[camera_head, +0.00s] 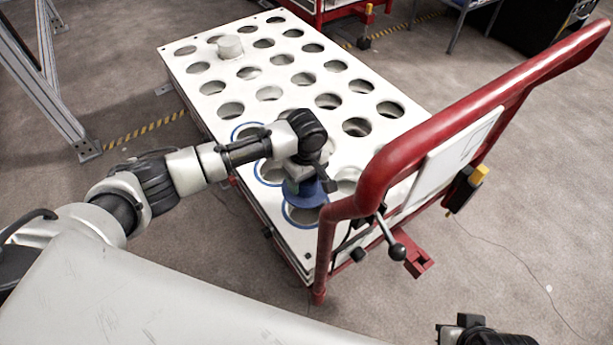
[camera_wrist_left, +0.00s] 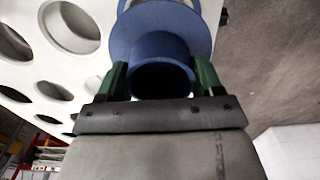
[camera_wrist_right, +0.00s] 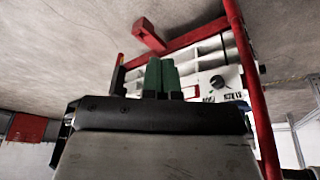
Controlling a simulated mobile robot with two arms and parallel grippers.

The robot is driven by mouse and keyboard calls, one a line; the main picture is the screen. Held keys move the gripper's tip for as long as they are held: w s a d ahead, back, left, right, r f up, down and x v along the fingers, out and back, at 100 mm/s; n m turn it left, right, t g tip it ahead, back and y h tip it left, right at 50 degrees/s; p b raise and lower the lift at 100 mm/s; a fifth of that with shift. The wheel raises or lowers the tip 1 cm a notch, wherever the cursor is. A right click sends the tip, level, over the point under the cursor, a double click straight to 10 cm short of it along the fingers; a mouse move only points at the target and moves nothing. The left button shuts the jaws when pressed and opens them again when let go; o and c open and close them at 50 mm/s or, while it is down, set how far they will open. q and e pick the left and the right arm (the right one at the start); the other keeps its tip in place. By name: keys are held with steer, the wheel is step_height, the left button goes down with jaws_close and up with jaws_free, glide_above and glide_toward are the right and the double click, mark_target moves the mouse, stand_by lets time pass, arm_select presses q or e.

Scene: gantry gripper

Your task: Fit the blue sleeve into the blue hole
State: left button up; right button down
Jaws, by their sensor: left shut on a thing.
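The blue sleeve (camera_head: 314,196) is a short tube with a wide flange. My left gripper (camera_head: 302,184) is shut on its tube; in the left wrist view the green fingers (camera_wrist_left: 162,80) press on both sides of the sleeve (camera_wrist_left: 160,45). The sleeve is over the nearest blue-ringed hole (camera_head: 291,219) of the white panel, which it partly covers. I cannot tell whether it touches the panel. Two more blue-ringed holes (camera_head: 262,180) (camera_head: 235,133) lie behind, partly hidden by my arm. My right gripper (camera_wrist_right: 160,78) is shut and empty, away from the panel.
The white panel (camera_head: 222,80) has many plain holes, and a white sleeve (camera_head: 230,46) stands at its far left. A red tubular handle (camera_head: 440,115) rises along the right side, close to my left gripper. Open floor (camera_head: 520,210) lies to the right.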

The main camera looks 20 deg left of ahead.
mark_target(307, 191)
arm_select(q)
steer(key=shift+d, duration=0.1)
